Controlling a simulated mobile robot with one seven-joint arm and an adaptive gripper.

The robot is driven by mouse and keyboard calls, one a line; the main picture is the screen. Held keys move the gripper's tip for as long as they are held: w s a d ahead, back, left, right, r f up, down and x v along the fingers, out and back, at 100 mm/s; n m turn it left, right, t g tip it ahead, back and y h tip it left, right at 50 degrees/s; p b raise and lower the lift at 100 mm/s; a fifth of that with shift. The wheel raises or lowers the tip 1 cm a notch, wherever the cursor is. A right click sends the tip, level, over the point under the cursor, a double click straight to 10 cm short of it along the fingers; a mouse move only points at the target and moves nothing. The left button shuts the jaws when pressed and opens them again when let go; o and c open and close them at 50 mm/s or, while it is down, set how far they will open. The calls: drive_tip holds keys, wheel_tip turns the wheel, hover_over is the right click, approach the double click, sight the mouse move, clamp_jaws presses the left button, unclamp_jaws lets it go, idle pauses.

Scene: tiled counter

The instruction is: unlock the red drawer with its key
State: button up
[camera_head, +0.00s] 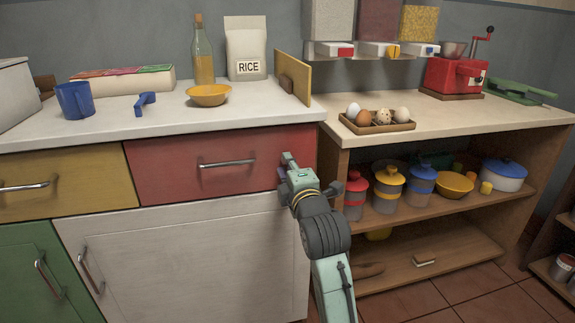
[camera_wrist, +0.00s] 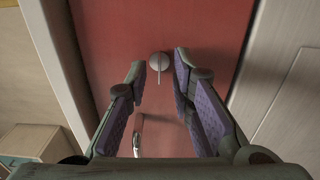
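The red drawer (camera_head: 210,164) is shut in the counter front, with a metal bar handle (camera_head: 227,163). Its red front (camera_wrist: 200,25) fills the middle of the wrist view. A round grey lock piece (camera_wrist: 158,61) sits on it, with a thin upright part below its centre; I cannot tell whether that part is a key. My gripper (camera_head: 287,165) is at the drawer's right end, hiding the lock in the head view. In the wrist view my gripper (camera_wrist: 161,72) is open, its purple-padded fingers on either side of the lock piece, with nothing visibly held.
A yellow drawer (camera_head: 60,183) is to the left and a white cupboard door (camera_head: 190,255) below. The counter top (camera_head: 110,128) holds a blue mug (camera_head: 75,100), a small blue item (camera_head: 145,103) and a yellow bowl (camera_head: 208,95). Open shelves (camera_head: 430,202) with jars stand right of my gripper.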

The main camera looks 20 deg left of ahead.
drive_tip(key=v, duration=1.1)
